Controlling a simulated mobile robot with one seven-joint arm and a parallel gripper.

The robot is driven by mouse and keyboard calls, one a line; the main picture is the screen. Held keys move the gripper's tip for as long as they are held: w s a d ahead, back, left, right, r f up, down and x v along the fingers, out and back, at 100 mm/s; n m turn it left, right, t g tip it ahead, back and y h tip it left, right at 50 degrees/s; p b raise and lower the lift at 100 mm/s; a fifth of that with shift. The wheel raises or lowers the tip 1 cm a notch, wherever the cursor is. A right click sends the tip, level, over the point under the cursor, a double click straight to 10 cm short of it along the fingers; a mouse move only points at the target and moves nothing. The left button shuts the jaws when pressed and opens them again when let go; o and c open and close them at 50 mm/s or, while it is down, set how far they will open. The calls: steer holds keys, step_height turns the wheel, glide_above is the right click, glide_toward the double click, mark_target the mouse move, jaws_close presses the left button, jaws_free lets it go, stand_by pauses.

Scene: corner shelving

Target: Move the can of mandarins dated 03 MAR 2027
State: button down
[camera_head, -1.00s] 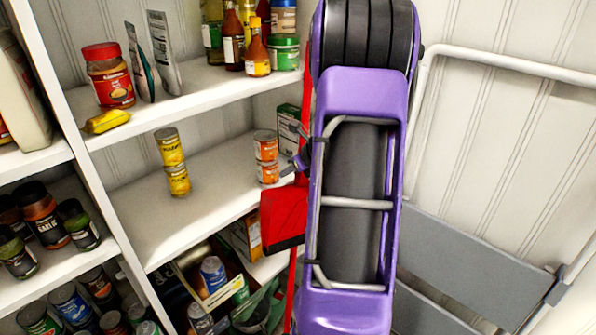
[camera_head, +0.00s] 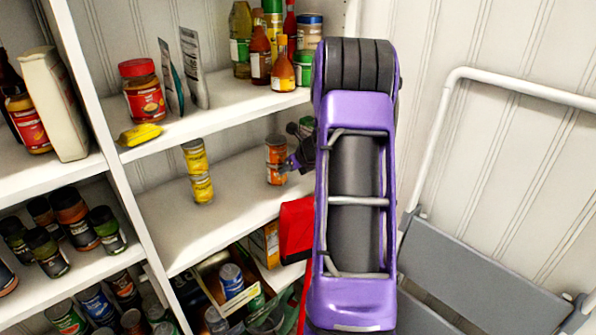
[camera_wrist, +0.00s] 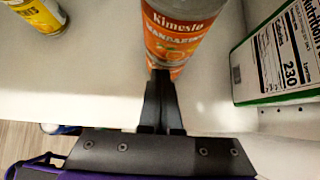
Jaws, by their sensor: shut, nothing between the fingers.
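Two orange mandarins cans are stacked near the right end of the middle shelf: the upper can (camera_head: 276,155) and the lower can (camera_head: 274,178). In the wrist view, the upper can (camera_wrist: 180,28) shows a "Kimesto Mandarins" label, and a sliver of the lower can shows under it. No date can be read. My gripper (camera_head: 288,165) is at the right of the stack. In the wrist view, its fingers (camera_wrist: 161,82) are together and empty, in front of the stack's lower part; I cannot tell whether they touch it.
Two stacked yellow cans (camera_head: 198,172) stand farther left on the middle shelf (camera_head: 175,220), with bare shelf between. A green-and-white box (camera_wrist: 280,65) stands right of the mandarins. A red dustpan (camera_head: 297,230) hangs by the shelf edge. A folded step stool (camera_head: 480,290) leans at right.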

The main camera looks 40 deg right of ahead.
mark_target(273, 159)
steer(key=w+p, duration=0.1)
steer(key=w, duration=0.2)
steer(key=w+p, duration=0.2)
steer(key=w, duration=0.1)
steer(key=shift+w+a+r, duration=0.2)
steer(key=shift+w, duration=0.15)
steer(key=shift+w+f+p, duration=0.2)
steer(key=shift+w+p, duration=0.15)
steer(key=shift+w, duration=0.1)
